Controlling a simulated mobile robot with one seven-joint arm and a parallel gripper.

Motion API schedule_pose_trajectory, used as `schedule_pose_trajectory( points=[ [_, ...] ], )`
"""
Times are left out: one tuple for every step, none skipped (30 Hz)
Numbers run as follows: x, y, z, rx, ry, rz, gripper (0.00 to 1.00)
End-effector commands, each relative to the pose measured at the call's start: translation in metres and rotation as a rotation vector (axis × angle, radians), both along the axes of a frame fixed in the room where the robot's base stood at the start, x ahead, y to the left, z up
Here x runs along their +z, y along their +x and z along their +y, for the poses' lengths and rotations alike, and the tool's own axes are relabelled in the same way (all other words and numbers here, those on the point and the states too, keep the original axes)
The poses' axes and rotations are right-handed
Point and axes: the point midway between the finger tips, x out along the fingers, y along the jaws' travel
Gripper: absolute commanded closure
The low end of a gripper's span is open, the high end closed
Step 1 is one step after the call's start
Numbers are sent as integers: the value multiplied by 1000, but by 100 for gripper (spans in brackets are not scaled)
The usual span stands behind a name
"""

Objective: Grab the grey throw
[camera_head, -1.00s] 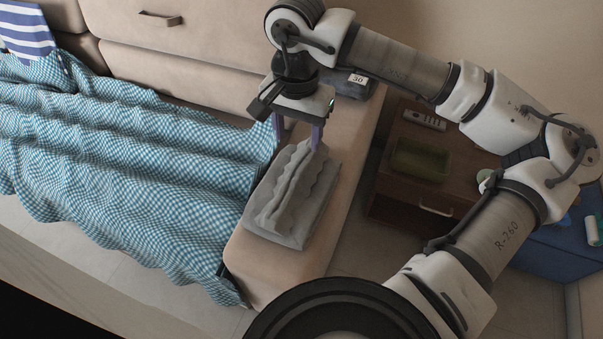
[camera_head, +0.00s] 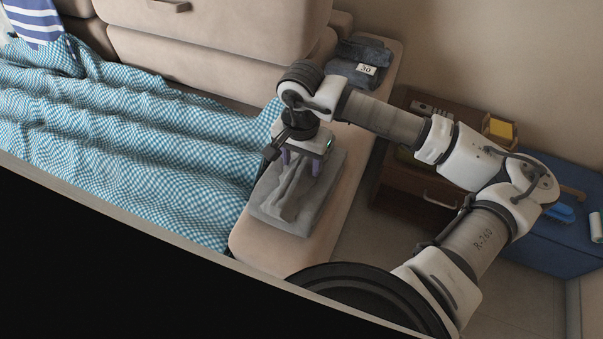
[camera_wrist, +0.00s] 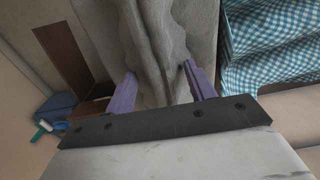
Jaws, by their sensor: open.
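The grey throw (camera_head: 287,210) lies folded on the beige sofa arm, with a raised ridge of cloth running along its top. It also fills the upper middle of the wrist view (camera_wrist: 165,45). My gripper (camera_head: 300,167) is over the throw's far part, pointing down. In the wrist view my gripper (camera_wrist: 160,82) has its two purple fingers apart, one on each side of the raised ridge. The fingers are open and not closed on the cloth. Whether the fingertips touch the throw is hard to tell.
A blue checked blanket (camera_head: 120,150) covers the seat to the left. A dark folded garment with a "30" tag (camera_head: 358,68) lies farther back on the sofa arm. A wooden cabinet (camera_head: 405,185) and a blue chest (camera_head: 540,235) stand at the right.

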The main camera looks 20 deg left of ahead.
Motion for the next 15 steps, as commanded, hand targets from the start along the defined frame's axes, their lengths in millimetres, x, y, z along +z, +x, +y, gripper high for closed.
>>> schedule_pose_trajectory(
  points=[
    [-1, 0, 0, 0, 1, 0, 45],
    [-2, 0, 0, 0, 1, 0, 45],
    [-2, 0, 0, 0, 1, -1, 45],
    [-2, 0, 0, 0, 0, -1, 45],
    [-2, 0, 0, 0, 0, -1, 45],
    [-2, 0, 0, 0, 0, -1, 45],
    [-2, 0, 0, 0, 0, -1, 47],
    [-2, 0, 0, 0, 0, -1, 51],
    [-2, 0, 0, 0, 0, -1, 56],
    [-2, 0, 0, 0, 0, -1, 60],
    [-2, 0, 0, 0, 0, -1, 64],
    [-2, 0, 0, 0, 0, -1, 69],
    [-2, 0, 0, 0, 0, -1, 73],
    [-2, 0, 0, 0, 0, -1, 77],
    [-2, 0, 0, 0, 0, -1, 82]
  ],
)
